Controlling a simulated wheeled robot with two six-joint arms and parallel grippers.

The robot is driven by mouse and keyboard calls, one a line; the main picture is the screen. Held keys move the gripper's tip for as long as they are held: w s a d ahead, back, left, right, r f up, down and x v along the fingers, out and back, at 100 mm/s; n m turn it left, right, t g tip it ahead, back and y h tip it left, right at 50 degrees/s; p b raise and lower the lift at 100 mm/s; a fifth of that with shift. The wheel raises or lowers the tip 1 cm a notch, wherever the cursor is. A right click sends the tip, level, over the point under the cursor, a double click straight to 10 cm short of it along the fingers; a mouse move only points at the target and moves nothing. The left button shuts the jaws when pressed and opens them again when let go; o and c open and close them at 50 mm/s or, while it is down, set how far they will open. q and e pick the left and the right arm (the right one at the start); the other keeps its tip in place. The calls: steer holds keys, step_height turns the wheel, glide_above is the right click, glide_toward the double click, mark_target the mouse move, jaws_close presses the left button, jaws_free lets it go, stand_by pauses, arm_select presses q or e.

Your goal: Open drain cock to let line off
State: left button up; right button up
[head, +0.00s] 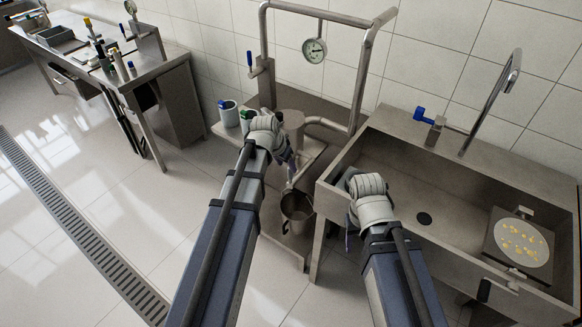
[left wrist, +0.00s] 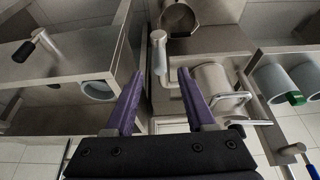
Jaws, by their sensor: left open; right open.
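A small cock with a pale grey lever grip (left wrist: 159,52) and a short metal stem shows in the left wrist view, above a steel bucket (head: 297,208). The bucket also shows in the left wrist view (left wrist: 179,17). My left gripper (head: 292,170) is open, its purple fingers (left wrist: 157,78) on either side of the grip's lower end, with visible gaps. In the head view the cock is mostly hidden behind my left gripper. My right gripper (head: 350,238) is open and empty by the left wall of the sink; its fingers are largely hidden by the wrist.
A steel pot (head: 286,122) and two cups (head: 228,113) stand on the low stand. A gauge (head: 314,50) hangs on the pipe frame. The sink (head: 440,160) holds a plate-like tray (head: 520,242). A blue-handled tap (head: 421,115) stands behind.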

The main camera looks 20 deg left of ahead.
mark_target(291, 173)
arm_select(q)
steer(key=shift+f, duration=0.1)
steer(key=b+x, duration=0.7)
steer(key=shift+w+f, duration=0.1)
steer(key=shift+f, duration=0.25)
jaws_close()
stand_by(0.4)
stand_by(1.0)
